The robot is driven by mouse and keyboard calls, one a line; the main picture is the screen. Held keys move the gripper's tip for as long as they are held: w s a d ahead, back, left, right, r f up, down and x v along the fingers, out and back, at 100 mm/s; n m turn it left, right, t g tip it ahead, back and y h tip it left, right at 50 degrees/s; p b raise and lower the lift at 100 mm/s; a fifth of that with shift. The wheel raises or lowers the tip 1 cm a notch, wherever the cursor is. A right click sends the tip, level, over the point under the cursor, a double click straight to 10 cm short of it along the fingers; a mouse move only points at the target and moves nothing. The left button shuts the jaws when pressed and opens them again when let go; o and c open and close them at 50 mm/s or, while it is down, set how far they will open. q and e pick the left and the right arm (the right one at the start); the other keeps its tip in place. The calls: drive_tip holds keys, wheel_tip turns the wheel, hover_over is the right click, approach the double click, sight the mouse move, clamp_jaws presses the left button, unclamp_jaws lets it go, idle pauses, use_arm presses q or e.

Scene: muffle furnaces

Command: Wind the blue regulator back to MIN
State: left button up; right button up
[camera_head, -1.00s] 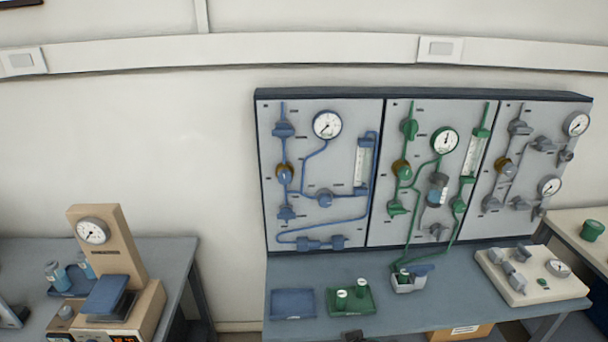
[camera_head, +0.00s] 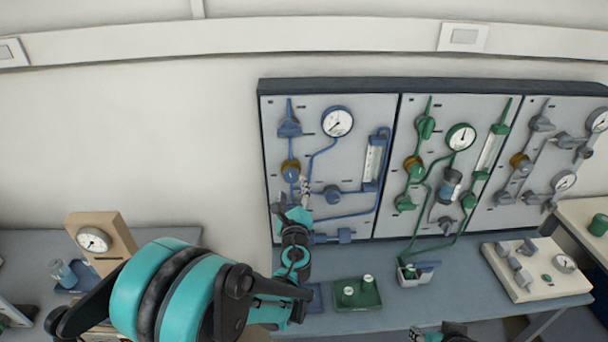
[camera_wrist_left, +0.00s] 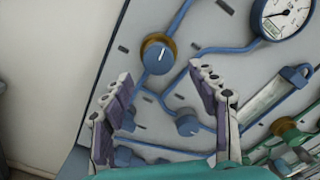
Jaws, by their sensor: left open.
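The blue regulator (camera_head: 290,171) is a round blue knob with a brass collar on the left, blue-piped panel. In the left wrist view the knob (camera_wrist_left: 158,56) faces me, with a white line on its face; no MIN lettering can be read. My left gripper (camera_head: 293,194) is open and empty, just below the regulator in the head view. In the left wrist view its fingers (camera_wrist_left: 164,80) are spread, with the knob beyond and between their tips, apart from them. Part of my right gripper (camera_head: 438,332) shows at the bottom edge; its jaws are unclear.
A dial gauge (camera_head: 337,122) sits up and right of the regulator; its needle points lower left. Blue pipes and a lower valve (camera_head: 333,193) are close to my left gripper. Green (camera_head: 408,220) and grey panels continue rightward. A green tray (camera_head: 372,301) stands on the bench below.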

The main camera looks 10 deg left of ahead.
sight(292, 179)
use_arm(q)
drive_tip(key=x, duration=0.6)
drive_tip(key=shift+w+a+f+b, duration=0.1)
drive_tip(key=shift+w+a+b, duration=0.05)
drive_tip(key=shift+b, duration=0.25)
drive_tip(key=c, duration=1.2)
